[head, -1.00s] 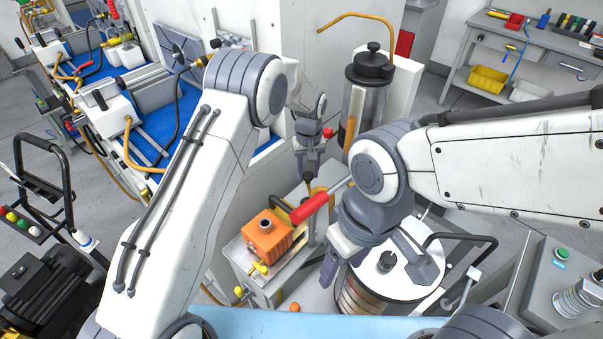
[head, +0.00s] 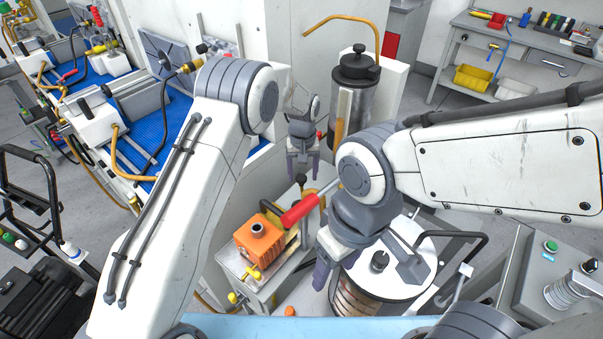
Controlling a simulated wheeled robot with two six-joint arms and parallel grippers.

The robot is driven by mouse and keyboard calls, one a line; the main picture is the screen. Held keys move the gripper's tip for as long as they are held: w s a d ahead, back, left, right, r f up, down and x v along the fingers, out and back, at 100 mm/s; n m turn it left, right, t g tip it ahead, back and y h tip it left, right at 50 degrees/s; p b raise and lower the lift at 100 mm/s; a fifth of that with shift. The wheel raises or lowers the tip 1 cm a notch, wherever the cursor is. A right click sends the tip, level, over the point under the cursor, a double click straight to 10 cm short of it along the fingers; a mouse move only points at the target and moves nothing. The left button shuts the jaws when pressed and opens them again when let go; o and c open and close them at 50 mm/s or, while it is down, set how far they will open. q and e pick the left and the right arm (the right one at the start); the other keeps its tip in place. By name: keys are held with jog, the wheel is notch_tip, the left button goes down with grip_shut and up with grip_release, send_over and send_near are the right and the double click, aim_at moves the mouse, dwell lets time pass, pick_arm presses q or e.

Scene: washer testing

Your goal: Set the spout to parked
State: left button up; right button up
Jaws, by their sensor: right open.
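A curved brass pipe (head: 345,22) that looks like a spout arches above the steel canister (head: 350,98) at the top centre. A second brass pipe (head: 322,190) shows low beside the red-handled lever (head: 300,210); I cannot tell which one is the task's spout. My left gripper (head: 303,174) points down, its two fingers apart and empty, above the small cabinet and just above the lower brass pipe. My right gripper (head: 324,274) is open and points down beside the white-lidded drum (head: 405,262). Its arm hides part of the lever and of the lower pipe.
An orange block (head: 259,238) with a yellow valve sits on the small grey cabinet (head: 240,268). A control box (head: 565,275) with a green button stands at the lower right. A blue-matted bench (head: 160,130) is at the left and a tool bench (head: 530,50) at the back right.

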pick_arm(q)
jog(key=shift+a, duration=0.1)
jog(key=shift+r, duration=0.35)
notch_tip(320, 180, up, 10)
jog(key=b, duration=0.2)
jog(key=shift+f, duration=0.15)
